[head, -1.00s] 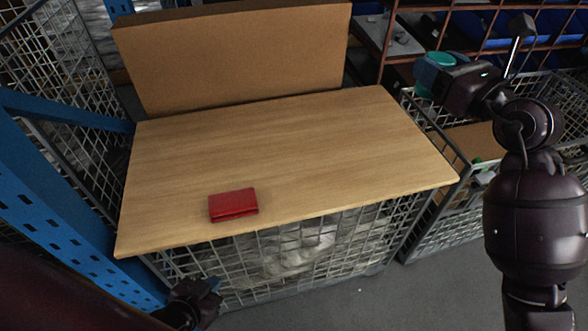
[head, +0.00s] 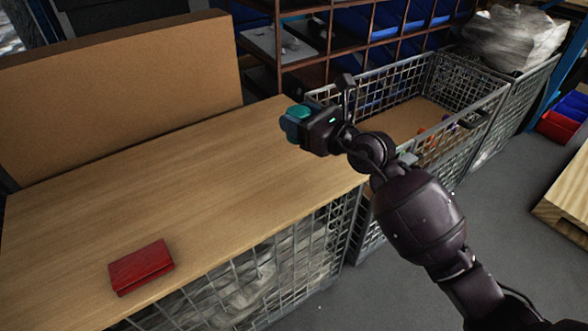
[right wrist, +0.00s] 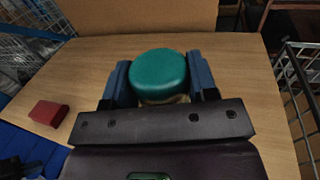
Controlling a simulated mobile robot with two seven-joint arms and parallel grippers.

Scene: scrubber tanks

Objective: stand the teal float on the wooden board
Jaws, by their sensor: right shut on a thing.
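The teal float (right wrist: 158,75) is a round-topped piece held between the blue fingers of my right gripper (right wrist: 160,82) in the right wrist view. In the head view the float (head: 298,111) shows at the tip of my right gripper (head: 291,123), by the right back edge of the wooden board. The gripper is shut on it. The float's underside is mostly hidden. The wooden board (head: 190,175) is a wide flat top over a wire-mesh cage; it also shows in the right wrist view (right wrist: 235,85). My left gripper is outside both current views.
A red wallet-like block (head: 141,267) lies near the board's front edge. A tall cardboard-brown panel (head: 120,90) stands along the board's back. An open wire crate (head: 470,88) stands to the right. The board's middle is clear.

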